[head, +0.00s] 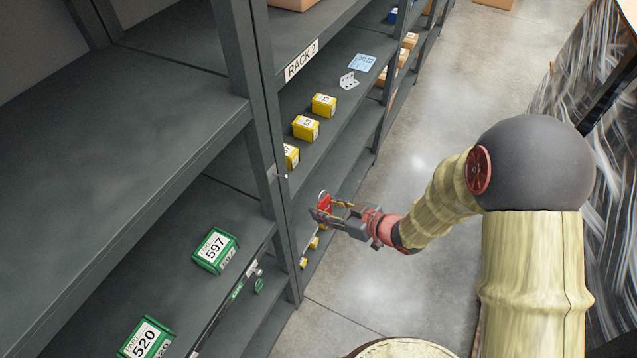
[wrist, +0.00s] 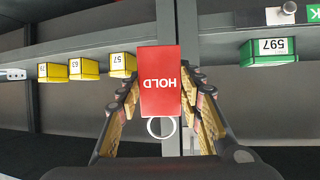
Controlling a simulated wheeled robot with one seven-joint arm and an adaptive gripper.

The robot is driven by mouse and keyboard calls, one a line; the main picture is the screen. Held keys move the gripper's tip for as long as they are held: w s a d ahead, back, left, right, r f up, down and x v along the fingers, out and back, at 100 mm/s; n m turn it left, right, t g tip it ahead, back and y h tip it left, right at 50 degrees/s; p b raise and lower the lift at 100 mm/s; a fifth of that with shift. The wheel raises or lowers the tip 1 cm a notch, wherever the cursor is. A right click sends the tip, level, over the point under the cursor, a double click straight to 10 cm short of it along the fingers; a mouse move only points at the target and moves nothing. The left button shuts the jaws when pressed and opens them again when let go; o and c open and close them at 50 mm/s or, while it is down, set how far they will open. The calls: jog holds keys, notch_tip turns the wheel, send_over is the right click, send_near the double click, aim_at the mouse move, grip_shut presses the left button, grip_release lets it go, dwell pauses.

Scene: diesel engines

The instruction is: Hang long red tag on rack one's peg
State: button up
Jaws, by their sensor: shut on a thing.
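The long red tag (wrist: 160,80) reads HOLD, upside down in the wrist view, and has a white ring (wrist: 161,127) at one end. My gripper (head: 328,210) is shut on it, with a finger on each side. In the head view the red tag (head: 324,203) hangs upright in front of the shelves, ring at the top. A small peg (head: 284,176) shows on the grey post left of the tag. Another metal peg (head: 257,271) is on the lower left shelf edge, beside a green tag (head: 259,286). No "Rack 1" label is visible.
The "RACK 2" label (head: 301,60) is on the upper shelf edge. Several yellow boxes (head: 306,128) stand on the shelves behind, and green boxes (head: 215,251) on the left shelf. The concrete floor (head: 400,300) right of the racks is clear.

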notch_tip(320, 180, up, 8)
jog(key=s+a+n+g+p, duration=0.2)
jog(key=s+p, duration=0.1)
jog(key=p, duration=0.3)
jog(key=shift+y, duration=0.5)
jog(key=shift+w+a+f+b, duration=0.35)
jog(key=shift+w+a+b, duration=0.3)
jog(key=shift+a, duration=0.85)
jog(key=shift+w+a+f+b, duration=0.3)
jog(key=shift+w+a+b, duration=0.3)
jog(key=shift+a, duration=0.85)
jog(key=shift+w+a+f+b, duration=0.35)
jog(key=shift+w+a+b, duration=0.3)
jog(key=shift+a, duration=0.85)
jog(key=o, duration=1)
jog(key=shift+o, duration=0.2)
